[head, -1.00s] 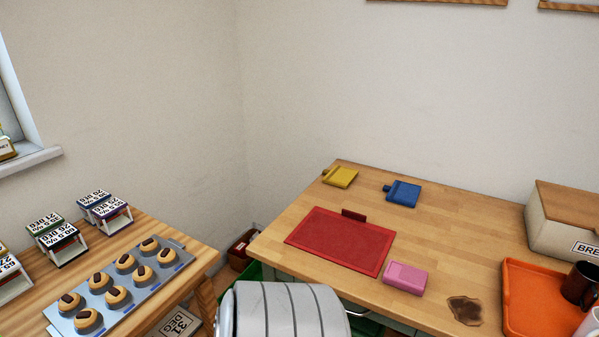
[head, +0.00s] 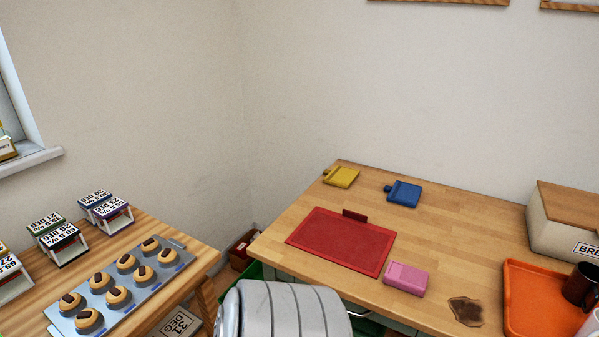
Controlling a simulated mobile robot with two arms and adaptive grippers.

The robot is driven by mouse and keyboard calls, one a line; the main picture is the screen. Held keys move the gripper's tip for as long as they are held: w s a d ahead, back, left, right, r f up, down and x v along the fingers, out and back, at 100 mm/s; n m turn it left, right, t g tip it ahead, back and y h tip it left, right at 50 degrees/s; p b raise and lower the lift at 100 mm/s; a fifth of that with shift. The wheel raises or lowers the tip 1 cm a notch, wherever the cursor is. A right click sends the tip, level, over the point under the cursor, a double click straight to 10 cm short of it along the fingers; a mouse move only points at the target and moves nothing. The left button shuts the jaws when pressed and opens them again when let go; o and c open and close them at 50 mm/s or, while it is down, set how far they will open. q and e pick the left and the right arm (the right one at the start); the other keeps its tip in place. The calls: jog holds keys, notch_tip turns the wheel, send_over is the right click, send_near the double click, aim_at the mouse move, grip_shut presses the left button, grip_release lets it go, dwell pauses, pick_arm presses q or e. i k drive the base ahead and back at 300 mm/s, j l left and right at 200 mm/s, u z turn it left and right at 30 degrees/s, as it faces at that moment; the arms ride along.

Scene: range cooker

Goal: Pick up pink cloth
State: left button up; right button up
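The pink cloth (head: 406,279) is a small folded block lying on the wooden table (head: 463,245). It sits near the table's front edge, just right of a red mat (head: 340,241) and left of a dark brown stain (head: 466,311). Nothing covers it. Neither of my grippers shows in the head view. A rounded, light grey ribbed part, which seems to be mine, fills the bottom middle.
An orange tray (head: 530,305) with a dark mug (head: 580,284) and a bread box (head: 565,225) stand right. A left table holds a tray of pastries (head: 165,284) and small labelled stands.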

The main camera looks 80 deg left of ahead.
aim_at(406, 278)
jog(key=u, duration=1.75)
